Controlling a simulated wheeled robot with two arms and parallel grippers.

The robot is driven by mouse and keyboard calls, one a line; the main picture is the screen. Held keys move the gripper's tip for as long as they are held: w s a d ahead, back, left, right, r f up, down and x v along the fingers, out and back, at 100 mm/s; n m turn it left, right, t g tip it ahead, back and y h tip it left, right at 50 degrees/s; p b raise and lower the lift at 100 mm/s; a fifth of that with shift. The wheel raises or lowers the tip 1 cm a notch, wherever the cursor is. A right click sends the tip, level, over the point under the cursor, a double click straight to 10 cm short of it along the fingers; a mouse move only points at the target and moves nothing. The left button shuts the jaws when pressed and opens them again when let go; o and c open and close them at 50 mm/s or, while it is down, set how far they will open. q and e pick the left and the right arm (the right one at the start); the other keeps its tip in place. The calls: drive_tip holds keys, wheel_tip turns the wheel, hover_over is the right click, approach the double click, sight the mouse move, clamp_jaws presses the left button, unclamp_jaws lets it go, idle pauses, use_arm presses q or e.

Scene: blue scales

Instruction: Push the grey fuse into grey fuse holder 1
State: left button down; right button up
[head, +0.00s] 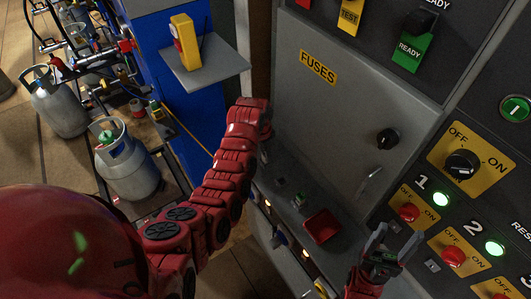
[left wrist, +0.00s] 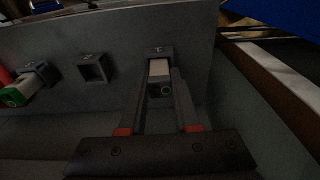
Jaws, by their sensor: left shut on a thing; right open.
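My left gripper (left wrist: 161,82) is shut on the grey fuse (left wrist: 159,71), a pale block with a dark end and a small greenish ring facing the camera. The fuse's far end is at the mouth of a dark square holder (left wrist: 160,52), grey fuse holder 1 as far as I can tell; its mark is too small to read. How deep the fuse sits is hidden. In the head view my left gripper (head: 264,151) is low beside the grey cabinet, mostly hidden by its own arm. My right gripper (head: 379,246) is open and empty at lower right.
An empty square holder (left wrist: 94,67) and another holding a green-ended fuse (left wrist: 20,92) are to the left. The FUSES panel (head: 345,110) stands behind; a grey shelf (head: 207,72) juts out at upper left.

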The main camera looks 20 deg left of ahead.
sight(263, 153)
use_arm(q)
drive_tip(key=shift+f, duration=0.15)
drive_tip(key=c, duration=0.5)
unclamp_jaws()
drive_tip(key=shift+c, duration=0.2)
drive_tip(key=shift+r+b, duration=0.3)
drive_tip(key=shift+r, duration=0.25)
drive_tip(key=r, duration=0.2)
drive_tip(key=r+p, duration=0.1)
drive_tip(key=r, duration=0.3)
drive_tip(key=shift+s+a+r, duration=0.25)
drive_tip(key=shift+a, duration=0.05)
wheel_tip(263, 153, up, 10)
drive_tip(key=s+p, duration=0.1)
drive_tip(key=p, duration=0.6)
drive_tip(key=shift+a, duration=0.35)
